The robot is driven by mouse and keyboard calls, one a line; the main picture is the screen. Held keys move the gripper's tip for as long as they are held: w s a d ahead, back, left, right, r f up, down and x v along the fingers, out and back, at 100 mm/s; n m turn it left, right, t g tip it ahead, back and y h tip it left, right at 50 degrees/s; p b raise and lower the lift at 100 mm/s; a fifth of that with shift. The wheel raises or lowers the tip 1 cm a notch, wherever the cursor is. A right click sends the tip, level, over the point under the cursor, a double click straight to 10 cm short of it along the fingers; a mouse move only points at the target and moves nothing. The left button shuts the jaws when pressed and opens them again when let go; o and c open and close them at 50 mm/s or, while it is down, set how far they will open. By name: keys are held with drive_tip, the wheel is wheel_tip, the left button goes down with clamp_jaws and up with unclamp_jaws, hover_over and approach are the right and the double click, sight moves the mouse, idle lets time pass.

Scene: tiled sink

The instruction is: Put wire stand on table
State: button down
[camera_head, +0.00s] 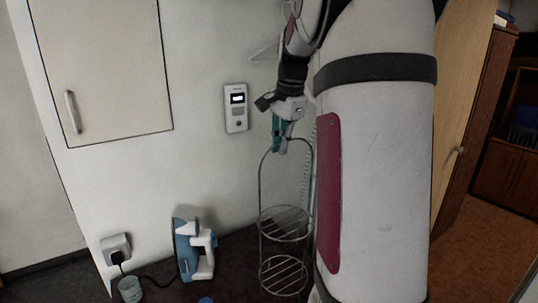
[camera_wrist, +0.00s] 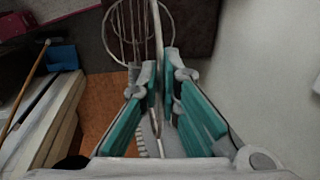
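The wire stand (camera_head: 285,224) is a tall, thin metal frame with two round wire shelves and a looped top. It is roughly upright at the dark table (camera_head: 232,262); I cannot tell whether its base touches the surface. My gripper (camera_head: 281,146) is at the top loop, pointing down, with teal finger pads. In the wrist view my gripper (camera_wrist: 160,78) has its fingertips closed in on a thin upright wire of the wire stand (camera_wrist: 158,22). The stand's shelves show beyond the fingertips, over the dark tabletop (camera_wrist: 190,30). My arm hides the table's right part in the head view.
A blue and white iron (camera_head: 192,250) stands on the table left of the stand. A hanger (camera_head: 265,51) and intercom (camera_head: 236,108) are on the wall behind.

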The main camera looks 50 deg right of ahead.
wheel_tip(320, 180, down, 3)
drive_tip(key=shift+f+p, duration=0.2)
drive_tip(key=shift+p, duration=0.3)
drive_tip(key=shift+f, duration=0.1)
drive_tip(key=c, duration=1.8)
unclamp_jaws()
drive_tip(key=shift+f, duration=0.1)
